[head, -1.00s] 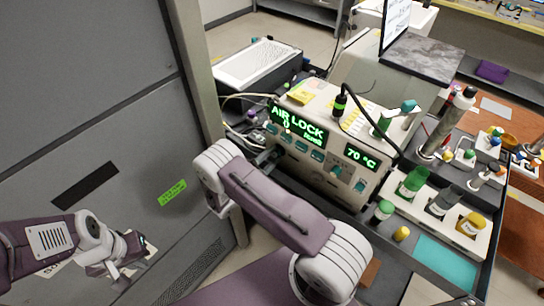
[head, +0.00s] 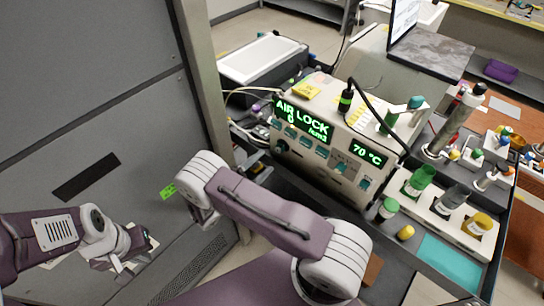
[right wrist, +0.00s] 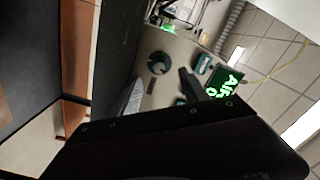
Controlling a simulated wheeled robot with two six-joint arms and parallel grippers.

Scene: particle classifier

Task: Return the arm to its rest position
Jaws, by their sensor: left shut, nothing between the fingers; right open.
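My right arm (head: 270,215) comes in from the bottom centre. Its purple forearm reaches up and left to a white wrist joint (head: 205,170), in front of the machine with the green AIR LOCK display (head: 303,119). The right gripper's fingers cannot be made out in the head view. The right wrist view shows its dark body across the bottom and one dark finger of the right gripper (right wrist: 190,85). Nothing is seen held there, and the gripper is open. My left gripper (head: 142,243) is at the lower left in front of the grey cabinet, shut and empty.
The tall grey cabinet wall (head: 90,110) stands close on the left. Right of the arm is a dark bench with a white bottle rack (head: 445,215), a green-capped jar (head: 388,209) and a teal mat (head: 448,262). A white tray (head: 262,57) is behind.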

